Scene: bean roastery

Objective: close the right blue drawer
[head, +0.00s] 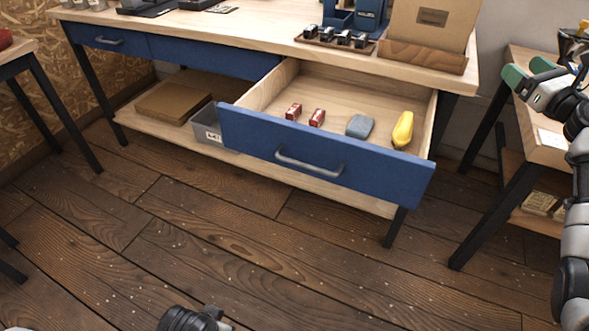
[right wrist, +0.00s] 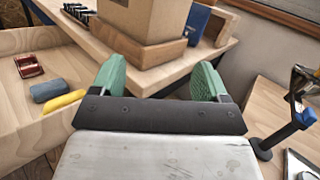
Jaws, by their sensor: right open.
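The right blue drawer (head: 330,160) of the wooden workbench is pulled far out in the head view. Its blue front has a grey bar handle (head: 310,163). Inside lie two small red items (head: 317,117), a grey-blue block (head: 360,126) and a yellow object (head: 403,129). The drawer's open inside also shows at the left of the right wrist view (right wrist: 22,95). My right gripper (head: 529,72) is open and empty, right of the drawer and above its level, apart from it. Its green fingers show in the right wrist view (right wrist: 160,80). My left gripper is out of view.
The left blue drawer (head: 118,42) looks shut. A side table (head: 540,140) stands at right. The floor before the drawer is clear.

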